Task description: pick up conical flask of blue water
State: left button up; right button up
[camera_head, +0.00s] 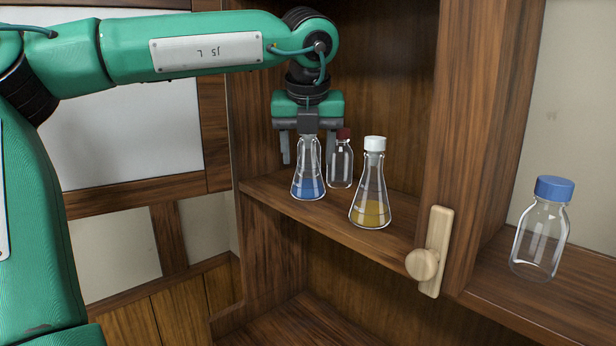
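The conical flask of blue water (308,186) stands upright near the front left of the wooden cabinet shelf. It is clear glass with blue liquid at the bottom. My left gripper (308,148) hangs fingers-down from above at the flask's neck. Its two fingers are spread, one to each side of the neck in the picture, with gaps visible, so it is open. I cannot tell whether the neck is exactly between the fingers in depth. The top of the flask overlaps the gripper's dark body. My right gripper is not in view.
A white-stoppered flask of yellow liquid (371,205) stands close on the right. A red-capped clear bottle (341,165) stands just behind. A blue-capped bottle (541,230) is on the right shelf, past a wooden post with a knob (422,264). The shelf's left end is free.

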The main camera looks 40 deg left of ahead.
pick_arm(q)
grip_shut()
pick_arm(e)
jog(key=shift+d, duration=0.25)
pick_arm(q)
jog(key=shift+w+a+r, duration=0.1)
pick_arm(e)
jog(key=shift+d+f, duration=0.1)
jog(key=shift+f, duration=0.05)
